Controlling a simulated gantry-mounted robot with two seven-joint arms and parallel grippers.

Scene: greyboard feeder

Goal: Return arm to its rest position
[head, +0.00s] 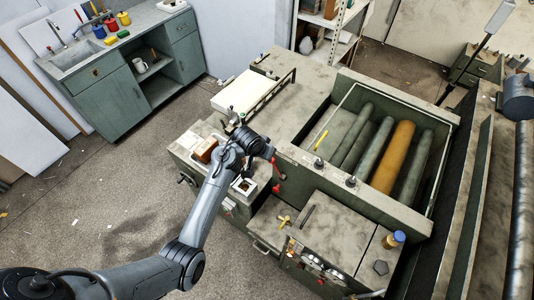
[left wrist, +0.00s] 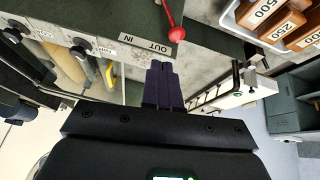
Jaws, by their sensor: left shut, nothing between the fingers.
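My left arm reaches in from the lower left in the head view. Its gripper (head: 262,150) is over the front of the greyboard feeder (head: 345,205), beside a red lever (head: 276,168). In the left wrist view the dark fingers (left wrist: 164,85) are together with nothing between them. A red-knobbed lever (left wrist: 176,34) and an IN/OUT label plate (left wrist: 146,45) are just past the fingertips, apart from them as far as I can tell. My right gripper is in neither view.
Rollers (head: 393,155), one orange, lie in the feeder's bay. A tray with brown numbered blocks (left wrist: 264,11) is close to the gripper. A green sink cabinet (head: 115,90) stands at upper left. The floor (head: 90,210) between is mostly clear.

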